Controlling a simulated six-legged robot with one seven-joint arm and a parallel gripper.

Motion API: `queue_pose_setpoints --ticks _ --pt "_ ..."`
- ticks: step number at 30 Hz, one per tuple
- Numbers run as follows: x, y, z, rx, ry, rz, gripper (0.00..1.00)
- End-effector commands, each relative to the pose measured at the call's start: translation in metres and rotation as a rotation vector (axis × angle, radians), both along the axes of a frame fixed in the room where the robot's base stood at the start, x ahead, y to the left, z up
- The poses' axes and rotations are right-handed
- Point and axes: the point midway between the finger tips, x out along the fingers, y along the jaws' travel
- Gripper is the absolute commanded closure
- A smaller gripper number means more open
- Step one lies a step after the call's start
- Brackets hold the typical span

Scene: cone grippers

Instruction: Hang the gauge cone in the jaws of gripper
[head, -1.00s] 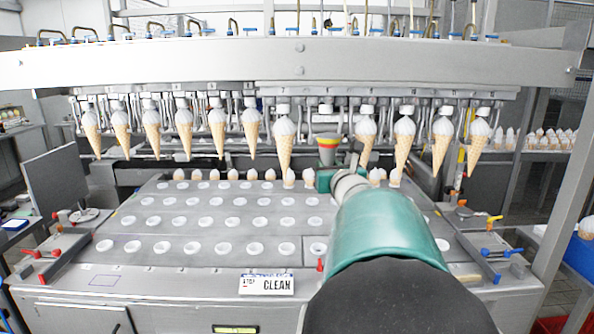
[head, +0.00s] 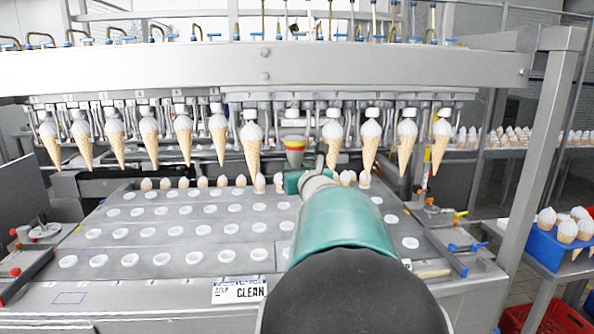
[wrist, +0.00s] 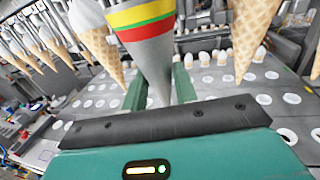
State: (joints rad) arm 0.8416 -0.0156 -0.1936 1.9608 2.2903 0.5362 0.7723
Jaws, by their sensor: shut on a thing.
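The gauge cone is grey with yellow, green and red bands; it shows large in the wrist view (wrist: 152,52) and small in the head view (head: 294,152). It is upright, point down, in the row of hanging cones. My gripper (wrist: 157,88) is shut on its lower part, with green fingers on either side. In the head view my gripper (head: 293,182) is partly hidden behind my arm. The gauge cone's top lies just under the machine's jaw row, between two ice-cream cones. Whether the machine's jaws touch it, I cannot tell.
Ice-cream cones (head: 252,145) hang close on both sides of the gauge cone. Below is a grey plate (head: 160,215) with rows of white-rimmed holes and several cones along its back. A thick beam (head: 200,65) spans above. A blue crate (head: 560,243) stands at right.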

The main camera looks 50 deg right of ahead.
Motion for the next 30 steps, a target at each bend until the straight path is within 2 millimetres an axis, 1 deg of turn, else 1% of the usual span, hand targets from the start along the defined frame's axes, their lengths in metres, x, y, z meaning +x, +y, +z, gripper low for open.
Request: queue_pose_setpoints --ticks 30 --pt "0.019 -0.023 -0.001 0.001 -0.001 -0.001 0.88"
